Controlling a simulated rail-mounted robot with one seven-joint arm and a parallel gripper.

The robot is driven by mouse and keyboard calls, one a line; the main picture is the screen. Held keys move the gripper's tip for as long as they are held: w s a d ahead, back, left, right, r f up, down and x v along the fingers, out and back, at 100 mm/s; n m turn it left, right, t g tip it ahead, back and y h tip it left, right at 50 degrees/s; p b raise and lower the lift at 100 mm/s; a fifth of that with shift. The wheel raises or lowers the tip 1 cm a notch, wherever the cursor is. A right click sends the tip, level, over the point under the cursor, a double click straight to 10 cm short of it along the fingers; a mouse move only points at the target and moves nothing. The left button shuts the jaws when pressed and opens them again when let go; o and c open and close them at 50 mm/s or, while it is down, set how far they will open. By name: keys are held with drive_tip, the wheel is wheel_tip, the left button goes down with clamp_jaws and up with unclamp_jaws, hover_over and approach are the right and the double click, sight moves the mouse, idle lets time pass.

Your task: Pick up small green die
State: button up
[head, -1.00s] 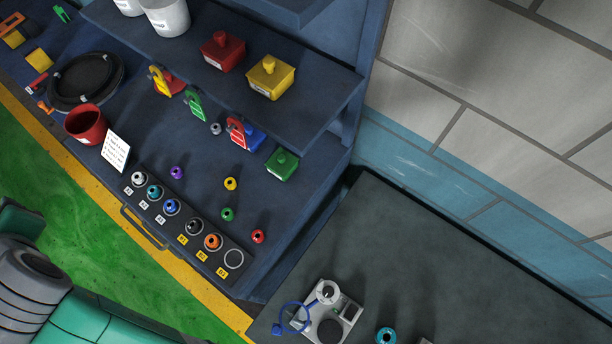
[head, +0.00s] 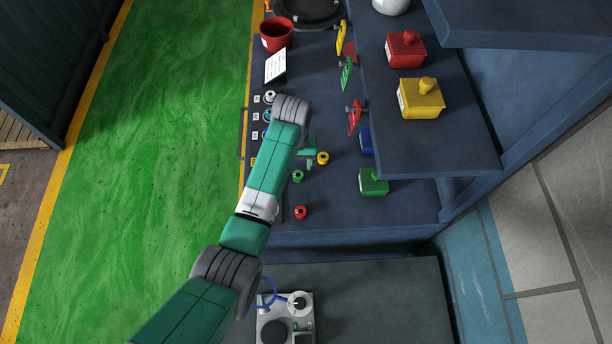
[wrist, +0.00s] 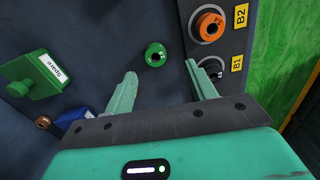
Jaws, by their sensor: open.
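The small green die (head: 298,176) is a short round piece with a dark hole in its middle. It stands on the dark blue bench top, between the yellow die (head: 323,158) and the red die (head: 300,212). In the wrist view the green die (wrist: 155,54) lies just beyond my fingertips, between their lines and apart from both. My gripper (wrist: 162,72) is open and empty. In the head view my gripper (head: 309,151) is over the bench, close behind the green die and partly hidden by my arm.
A rack with an orange die (wrist: 209,25) and labels B2 and B1 is close to my right finger in the wrist view. A green box (head: 373,182) and a blue box (head: 366,140) stand under the shelf (head: 450,150). A grey device (head: 285,320) sits on the lower table.

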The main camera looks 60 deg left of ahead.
sight(298, 175)
drive_tip(key=f, duration=0.5)
drive_tip(key=shift+w+d+f, duration=0.2)
drive_tip(key=shift+d+f, duration=0.1)
drive_tip(key=shift+f, duration=0.05)
drive_tip(key=c, duration=1.2)
drive_tip(key=shift+o, duration=0.2)
drive_tip(key=shift+r, duration=0.6)
wheel_tip(298, 175, up, 3)
drive_tip(key=shift+f, duration=0.15)
drive_tip(key=s+d, duration=0.3)
drive_tip(key=d, duration=0.1)
drive_tip(key=s+d, duration=0.3)
drive_tip(key=d, duration=0.1)
drive_tip(key=s+d+r, duration=0.1)
drive_tip(key=s+d, duration=0.2)
drive_tip(key=shift+s+d+p, duration=0.3)
drive_tip(key=shift+s+d, duration=0.05)
drive_tip(key=shift+d, duration=0.05)
drive_tip(key=shift+s+d+r, duration=0.1)
drive_tip(key=shift+s+d, duration=0.15)
drive_tip(key=shift+d, duration=0.05)
